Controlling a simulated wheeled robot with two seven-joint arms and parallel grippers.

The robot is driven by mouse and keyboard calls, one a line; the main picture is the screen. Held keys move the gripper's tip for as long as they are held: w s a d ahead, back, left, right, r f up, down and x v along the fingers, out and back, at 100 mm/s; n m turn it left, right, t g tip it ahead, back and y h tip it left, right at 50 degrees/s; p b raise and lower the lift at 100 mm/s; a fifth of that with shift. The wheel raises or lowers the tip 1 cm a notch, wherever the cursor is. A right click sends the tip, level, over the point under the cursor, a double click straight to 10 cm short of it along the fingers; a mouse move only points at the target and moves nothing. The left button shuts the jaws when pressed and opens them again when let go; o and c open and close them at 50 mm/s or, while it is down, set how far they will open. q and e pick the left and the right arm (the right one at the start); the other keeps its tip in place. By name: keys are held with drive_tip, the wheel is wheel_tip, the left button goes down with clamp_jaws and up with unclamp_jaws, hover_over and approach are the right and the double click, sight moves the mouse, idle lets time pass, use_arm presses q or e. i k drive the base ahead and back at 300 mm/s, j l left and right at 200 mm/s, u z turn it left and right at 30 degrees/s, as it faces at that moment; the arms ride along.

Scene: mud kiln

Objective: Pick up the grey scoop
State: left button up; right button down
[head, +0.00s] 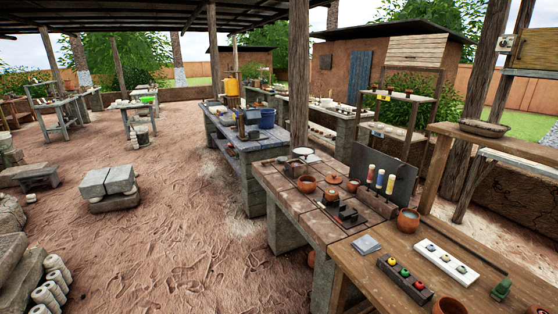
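I cannot make out a grey scoop for certain in the head view. A small pale grey round item (303,151) lies at the far end of the near tiled worktop (268,178). It is too small to tell whether it is the scoop. Grey and dark items also crowd the blue-grey bench (262,146) further back, too small to name. Neither of my grippers is in view.
The tiled worktop also holds clay pots (307,184) and several coloured bottles (380,178) before a dark panel (384,160). A wooden table (385,262) adjoins at the front right. Stone blocks (107,181) stand at left. Sandy floor (180,235) between is open.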

sight(281, 159)
drive_tip(key=i+l, duration=0.15)
drive_tip(key=i, duration=0.6)
drive_tip(key=i+l, duration=0.15)
drive_tip(key=i, duration=0.6)
drive_tip(key=l+z, duration=0.05)
